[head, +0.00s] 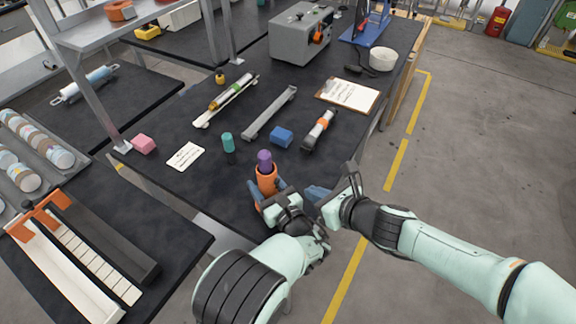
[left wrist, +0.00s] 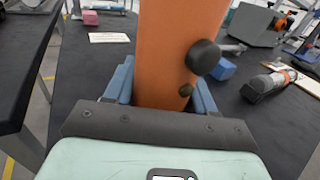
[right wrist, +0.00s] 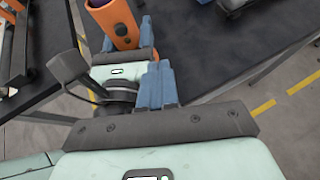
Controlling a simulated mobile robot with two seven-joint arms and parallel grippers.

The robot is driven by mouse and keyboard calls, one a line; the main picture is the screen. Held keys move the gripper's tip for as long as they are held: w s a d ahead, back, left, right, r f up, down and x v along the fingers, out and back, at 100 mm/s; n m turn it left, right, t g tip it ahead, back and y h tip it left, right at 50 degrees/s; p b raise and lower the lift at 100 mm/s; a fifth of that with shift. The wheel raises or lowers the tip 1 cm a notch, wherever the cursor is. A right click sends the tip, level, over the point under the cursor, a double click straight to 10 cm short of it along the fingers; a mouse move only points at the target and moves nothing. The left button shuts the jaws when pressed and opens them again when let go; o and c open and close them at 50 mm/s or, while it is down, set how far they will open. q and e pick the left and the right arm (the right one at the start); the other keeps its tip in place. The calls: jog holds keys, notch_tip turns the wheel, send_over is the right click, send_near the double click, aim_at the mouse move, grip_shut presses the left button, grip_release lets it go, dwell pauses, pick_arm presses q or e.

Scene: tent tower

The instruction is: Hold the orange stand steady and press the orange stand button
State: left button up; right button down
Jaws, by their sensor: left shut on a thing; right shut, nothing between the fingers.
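The orange stand (head: 267,182) stands upright near the table's front corner, with a purple cylinder (head: 265,160) in its top. My left gripper (head: 267,193) is shut on the orange stand low down; in the left wrist view, its blue fingers sit on both sides of the orange stand (left wrist: 172,60). A black round knob (left wrist: 203,57), which looks like the button, sticks out of the stand's side, above a smaller dark spot (left wrist: 186,90). My right gripper (head: 318,192) is shut and empty, right of the stand and apart from it. The right wrist view shows its closed fingertips (right wrist: 157,82) near my left gripper.
A clipboard (head: 348,95) lies farther back. Open floor with a yellow line (head: 396,165) is to the right.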

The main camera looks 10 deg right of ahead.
aim_at(277, 182)
jog(key=s+d+r+n+g+y, duration=0.1)
jog(key=s+d+n+y, duration=0.3)
jog(key=d+y, duration=0.3)
jog(key=shift+n+y, duration=0.5)
jog(key=shift+n, duration=0.3)
jog(key=shift+a, duration=0.1)
jog(key=x, duration=1.4)
jog(key=shift+s, duration=0.2)
jog(key=shift+a, duration=0.1)
